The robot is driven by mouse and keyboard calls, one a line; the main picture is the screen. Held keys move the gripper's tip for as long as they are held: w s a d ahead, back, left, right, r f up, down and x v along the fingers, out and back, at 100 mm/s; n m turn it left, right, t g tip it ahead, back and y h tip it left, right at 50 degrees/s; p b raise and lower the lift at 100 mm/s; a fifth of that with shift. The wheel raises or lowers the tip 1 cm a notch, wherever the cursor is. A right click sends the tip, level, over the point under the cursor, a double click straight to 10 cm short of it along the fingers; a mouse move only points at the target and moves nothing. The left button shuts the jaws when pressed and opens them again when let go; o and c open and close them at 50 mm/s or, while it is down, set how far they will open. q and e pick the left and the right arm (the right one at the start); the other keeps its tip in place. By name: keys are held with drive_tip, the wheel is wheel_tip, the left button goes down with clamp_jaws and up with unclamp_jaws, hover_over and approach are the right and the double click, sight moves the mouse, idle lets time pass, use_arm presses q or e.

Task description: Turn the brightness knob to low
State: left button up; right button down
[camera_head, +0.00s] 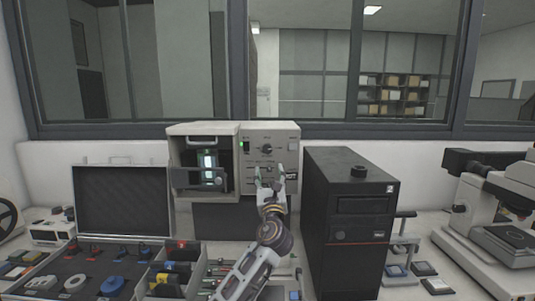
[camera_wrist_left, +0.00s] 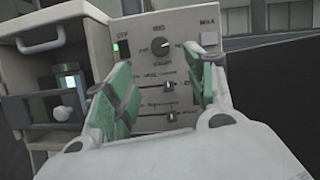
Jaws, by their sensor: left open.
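The brightness knob (camera_head: 267,148) is a small round dark dial on the light grey control panel (camera_head: 287,134) of the press. In the left wrist view the knob (camera_wrist_left: 160,46) shows between and beyond my fingers, under a small label. A light mark shows on it, but its exact setting is unclear. My left gripper (camera_head: 270,172) is open and empty in front of the panel, just below the knob in the head view. Its green-padded fingers (camera_wrist_left: 168,68) stand on either side of the knob in the wrist view, apart from it. My right gripper is not in view.
Two sliders (camera_wrist_left: 169,86) sit below the knob, with a lit green switch (camera_head: 246,147) to its left. An open chamber (camera_head: 188,178) adjoins the panel. A black tower (camera_head: 345,215) stands close on the right. An open case (camera_head: 122,200) and a microscope (camera_head: 495,200) flank the bench.

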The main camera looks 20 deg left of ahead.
sight(267, 149)
use_arm(q)
drive_tip(key=shift+p+x, duration=0.35)
drive_tip(key=shift+x, duration=6.05)
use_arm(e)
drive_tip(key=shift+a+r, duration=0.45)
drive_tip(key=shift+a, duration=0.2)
use_arm(q)
drive_tip(key=c, duration=1)
drive_tip(key=shift+c, duration=0.2)
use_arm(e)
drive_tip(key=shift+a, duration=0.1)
